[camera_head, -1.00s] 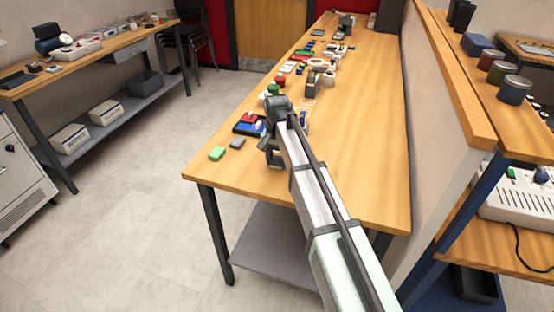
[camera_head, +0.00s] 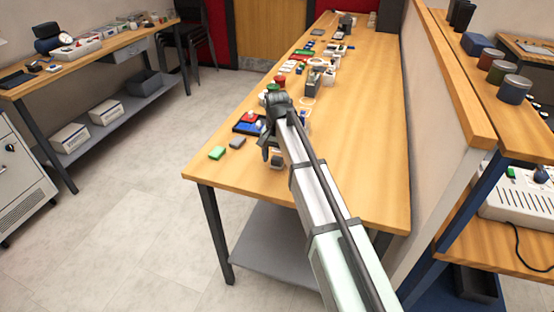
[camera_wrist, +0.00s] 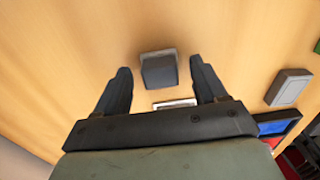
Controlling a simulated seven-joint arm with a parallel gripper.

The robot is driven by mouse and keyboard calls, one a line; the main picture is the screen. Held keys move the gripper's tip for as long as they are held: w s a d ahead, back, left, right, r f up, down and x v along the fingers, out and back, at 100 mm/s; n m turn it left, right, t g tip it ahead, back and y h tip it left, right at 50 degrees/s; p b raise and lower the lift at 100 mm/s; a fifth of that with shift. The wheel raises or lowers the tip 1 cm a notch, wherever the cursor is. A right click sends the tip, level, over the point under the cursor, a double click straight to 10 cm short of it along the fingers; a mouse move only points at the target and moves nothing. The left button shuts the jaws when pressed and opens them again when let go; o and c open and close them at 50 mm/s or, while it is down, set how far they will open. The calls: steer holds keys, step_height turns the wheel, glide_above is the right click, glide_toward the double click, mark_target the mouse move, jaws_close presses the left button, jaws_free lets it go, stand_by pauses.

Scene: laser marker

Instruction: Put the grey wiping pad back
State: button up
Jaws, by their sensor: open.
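A dark grey block (camera_wrist: 158,71) with a paler edge around it sits on the wooden table in the wrist view. It lies between the tips of my gripper (camera_wrist: 160,66), with a gap on each side. My gripper is open and holds nothing. A flat grey pad-like block (camera_wrist: 289,87) lies to the right, outside the fingers; it also shows in the head view (camera_head: 237,142). I cannot tell for sure which of the two is the grey wiping pad. In the head view my gripper (camera_head: 270,153) is low over the table's near left part.
A green block (camera_head: 217,153) lies left of the flat grey one. A dark tray (camera_head: 237,129) with blue and red parts is behind them. A pale-edged piece (camera_wrist: 175,104) is partly hidden by my gripper. Several small items line the table further back; the table's right side is clear.

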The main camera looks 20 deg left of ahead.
mark_target(277, 158)
step_height(277, 158, up, 11)
stand_by(0.4)
steer(key=shift+r, duration=0.1)
